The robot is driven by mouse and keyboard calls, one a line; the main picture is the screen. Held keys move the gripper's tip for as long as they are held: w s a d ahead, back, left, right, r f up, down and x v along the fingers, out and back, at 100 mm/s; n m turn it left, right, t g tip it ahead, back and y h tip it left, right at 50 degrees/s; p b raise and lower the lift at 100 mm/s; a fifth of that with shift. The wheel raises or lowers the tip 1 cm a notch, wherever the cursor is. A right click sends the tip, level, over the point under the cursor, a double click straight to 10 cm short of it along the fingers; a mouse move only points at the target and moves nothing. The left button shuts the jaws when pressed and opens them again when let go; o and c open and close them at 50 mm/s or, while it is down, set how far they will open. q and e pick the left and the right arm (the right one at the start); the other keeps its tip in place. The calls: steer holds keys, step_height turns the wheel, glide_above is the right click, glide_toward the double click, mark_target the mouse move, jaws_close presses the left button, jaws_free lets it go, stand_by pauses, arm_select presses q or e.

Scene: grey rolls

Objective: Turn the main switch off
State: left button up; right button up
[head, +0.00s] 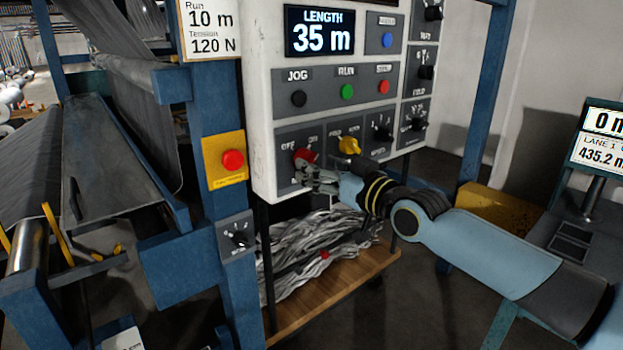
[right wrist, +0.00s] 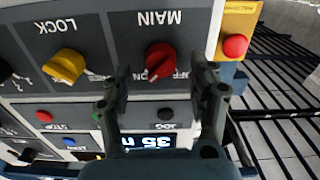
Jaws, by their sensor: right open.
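The red main switch knob (head: 304,156) is on the lower left plate of the white control panel, with an OFF label at its upper left. In the right wrist view, which is upside down, the red knob (right wrist: 160,58) sits under the word MAIN. Its pointer appears turned to the side away from OFF. My right gripper (head: 312,178) is just in front of and below the knob. In the wrist view its open fingers (right wrist: 163,78) are on either side of the knob, with gaps; contact is not visible. My left gripper is out of view.
The yellow LOCK knob (head: 349,145) is just right of the main switch. A red button on a yellow plate (head: 232,160) is on the blue post at left. JOG, RUN and stop buttons (head: 347,92) are above. A wooden shelf (head: 340,290) with grey scraps is below.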

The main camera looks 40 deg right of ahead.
steer(key=w+b, duration=0.1)
steer(key=w, duration=0.2)
steer(key=shift+a, duration=0.15)
steer(key=shift+s, duration=0.15)
steer(key=shift+c, duration=0.6)
steer(key=c, duration=1)
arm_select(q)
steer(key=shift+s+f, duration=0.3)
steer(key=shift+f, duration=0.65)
arm_select(e)
steer(key=shift+c, duration=0.2)
